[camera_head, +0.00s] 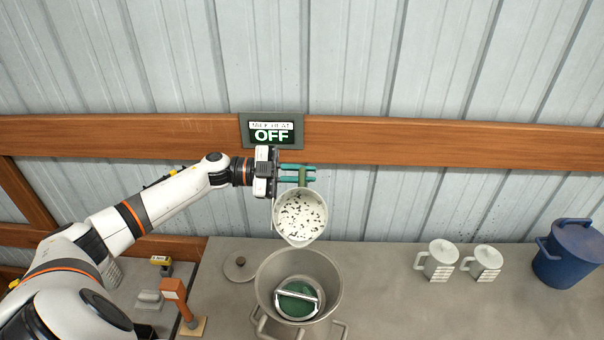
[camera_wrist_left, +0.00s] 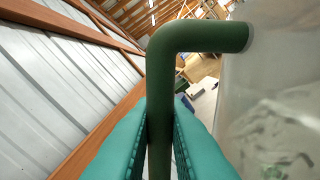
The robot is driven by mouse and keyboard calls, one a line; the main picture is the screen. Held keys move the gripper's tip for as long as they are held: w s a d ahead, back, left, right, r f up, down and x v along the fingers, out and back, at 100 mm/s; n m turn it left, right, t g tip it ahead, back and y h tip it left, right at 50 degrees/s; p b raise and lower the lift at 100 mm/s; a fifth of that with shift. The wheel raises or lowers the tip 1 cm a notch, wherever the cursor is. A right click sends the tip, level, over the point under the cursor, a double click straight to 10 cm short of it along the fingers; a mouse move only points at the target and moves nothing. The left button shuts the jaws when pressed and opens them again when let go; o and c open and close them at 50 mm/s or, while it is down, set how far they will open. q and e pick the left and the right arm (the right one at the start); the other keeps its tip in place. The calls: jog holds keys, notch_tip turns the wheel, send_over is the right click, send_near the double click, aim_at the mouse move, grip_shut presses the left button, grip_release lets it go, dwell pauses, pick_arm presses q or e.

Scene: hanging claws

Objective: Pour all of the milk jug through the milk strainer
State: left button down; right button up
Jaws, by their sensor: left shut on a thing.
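The pale milk jug (camera_head: 300,217) holds white milk with many dark specks. Its mouth faces my head camera, above the back of a big grey pot (camera_head: 265,280). I see no stream of milk falling. My left gripper (camera_head: 298,173) is shut on the jug's green handle, which also shows between the teal fingers in the left wrist view (camera_wrist_left: 160,110). The jug's wall (camera_wrist_left: 272,85) is to the right there. A round metal piece with a green middle (camera_head: 296,312), which looks like the milk strainer, sits inside the pot. My right gripper is not in view.
Two light mugs (camera_head: 440,262) (camera_head: 486,264) and a blue lidded pot (camera_head: 570,252) stand at the right. A round lid (camera_head: 239,268) and an orange-topped stand (camera_head: 175,292) are at the left. A sign (camera_head: 272,132) on the wall beam reads OFF. The grey counter between pot and mugs is clear.

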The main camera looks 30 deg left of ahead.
aim_at(301, 180)
pick_arm(q)
jog(key=shift+s+d+r+m, duration=0.1)
jog(key=shift+s+r+m, duration=0.2)
jog(key=shift+m, duration=0.2)
jog(key=shift+s+d+r+m+b, duration=0.15)
jog(key=shift+s+m+b, duration=0.15)
jog(key=shift+m, duration=0.3)
jog(key=shift+s+d+m+b, duration=0.15)
jog(key=shift+m+b, duration=0.15)
jog(key=shift+b, duration=0.05)
jog(key=shift+s+d, duration=0.1)
jog(key=shift+s, duration=0.05)
jog(key=shift+m, duration=0.3)
jog(key=shift+s+d+b, duration=0.15)
jog(key=shift+s+b, duration=0.1)
jog(key=shift+b, duration=0.1)
jog(key=shift+s+d+m, duration=0.1)
jog(key=shift+s+m, duration=0.1)
jog(key=shift+m, duration=0.3)
